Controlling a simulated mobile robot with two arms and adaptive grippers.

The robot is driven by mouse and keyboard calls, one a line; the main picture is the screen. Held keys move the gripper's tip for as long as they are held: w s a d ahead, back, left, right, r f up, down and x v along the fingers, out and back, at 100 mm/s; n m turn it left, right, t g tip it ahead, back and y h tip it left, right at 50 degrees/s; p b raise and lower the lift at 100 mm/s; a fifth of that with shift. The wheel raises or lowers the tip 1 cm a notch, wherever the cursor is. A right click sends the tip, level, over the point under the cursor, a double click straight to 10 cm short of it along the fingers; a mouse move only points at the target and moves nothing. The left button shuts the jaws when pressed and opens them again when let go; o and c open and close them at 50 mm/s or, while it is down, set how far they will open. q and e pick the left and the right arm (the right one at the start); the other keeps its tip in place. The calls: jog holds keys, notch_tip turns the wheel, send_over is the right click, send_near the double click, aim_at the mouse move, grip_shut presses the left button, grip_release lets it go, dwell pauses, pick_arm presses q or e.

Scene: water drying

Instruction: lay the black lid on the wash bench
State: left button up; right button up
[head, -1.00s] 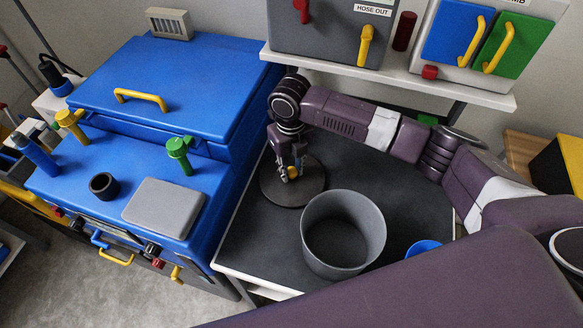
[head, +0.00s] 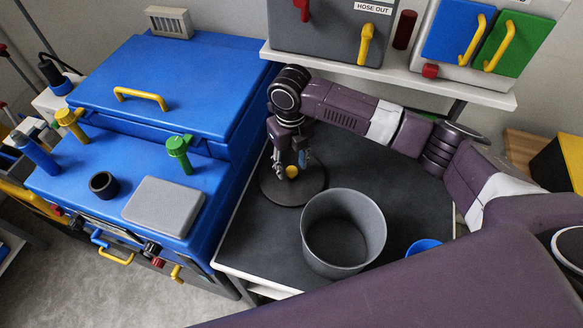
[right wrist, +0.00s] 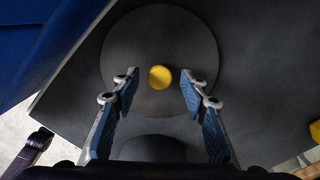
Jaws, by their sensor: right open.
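The black lid (head: 294,190) is a round dark disc with a yellow knob (head: 291,172). It lies flat on the dark top of the wash bench (head: 400,185), between the blue machine and the grey bin. In the right wrist view the lid (right wrist: 190,45) lies below the fingers, with its knob (right wrist: 160,77) in the gap between them. My right gripper (head: 291,163) is open over the knob, with a finger on each side and clear of it. The right gripper also shows in its wrist view (right wrist: 160,87). My left gripper is not in view.
A grey open bin (head: 343,232) stands on the bench just right of the lid. A blue cup (head: 423,247) is partly hidden by my body. The tall blue machine (head: 170,85) borders the bench on the left. A shelf (head: 390,75) with boxes is above the back.

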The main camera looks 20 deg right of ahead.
aim_at(291, 170)
notch_tip(291, 170, up, 10)
jog(key=shift+r+b, duration=0.15)
jog(key=shift+b, duration=0.25)
jog(key=shift+s+a, duration=0.1)
dwell(0.3)
